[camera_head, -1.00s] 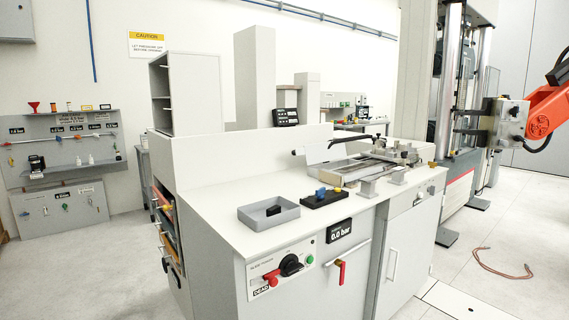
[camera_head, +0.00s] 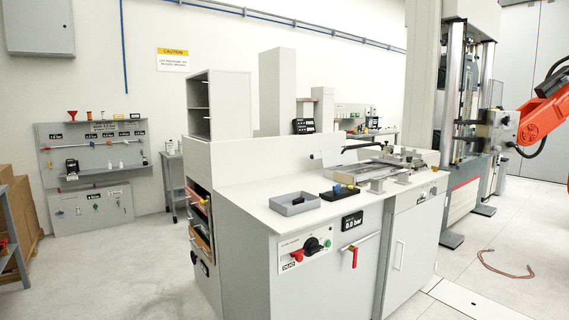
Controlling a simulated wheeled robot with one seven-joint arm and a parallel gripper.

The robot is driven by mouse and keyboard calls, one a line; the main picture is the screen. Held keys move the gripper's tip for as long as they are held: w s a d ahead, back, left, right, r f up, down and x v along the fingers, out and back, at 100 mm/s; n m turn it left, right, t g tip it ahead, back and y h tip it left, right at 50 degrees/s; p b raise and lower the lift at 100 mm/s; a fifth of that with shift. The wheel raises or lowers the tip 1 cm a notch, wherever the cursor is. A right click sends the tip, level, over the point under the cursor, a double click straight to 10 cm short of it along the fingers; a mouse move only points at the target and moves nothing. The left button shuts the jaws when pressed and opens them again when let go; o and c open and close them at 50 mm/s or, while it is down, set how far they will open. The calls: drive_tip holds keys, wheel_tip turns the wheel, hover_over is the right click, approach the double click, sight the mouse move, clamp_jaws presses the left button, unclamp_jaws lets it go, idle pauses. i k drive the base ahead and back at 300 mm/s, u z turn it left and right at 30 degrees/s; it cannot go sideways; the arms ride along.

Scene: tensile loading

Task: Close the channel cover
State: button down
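The channel cover (camera_head: 338,157) appears as a pale plate standing tilted up at the back of the channel fixture (camera_head: 362,170) on the white bench top. A dark end piece shows at its left. The channel looks uncovered, though its inside is too small to make out. My gripper (camera_head: 462,130) hangs at the right on my orange arm, in front of the testing machine and well to the right of the fixture. Its two dark fingers point left and look apart, with nothing seen between them.
A grey tray (camera_head: 296,204) and a black block with coloured knobs (camera_head: 340,191) sit on the bench top (camera_head: 245,196). The testing machine (camera_head: 470,90) stands at the right. A reddish hose (camera_head: 505,270) lies on the floor. The floor at the left front is clear.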

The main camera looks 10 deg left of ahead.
sight(330, 158)
drive_tip(key=u, duration=0.35)
drive_tip(key=i, duration=0.95)
drive_tip(key=z, duration=0.05)
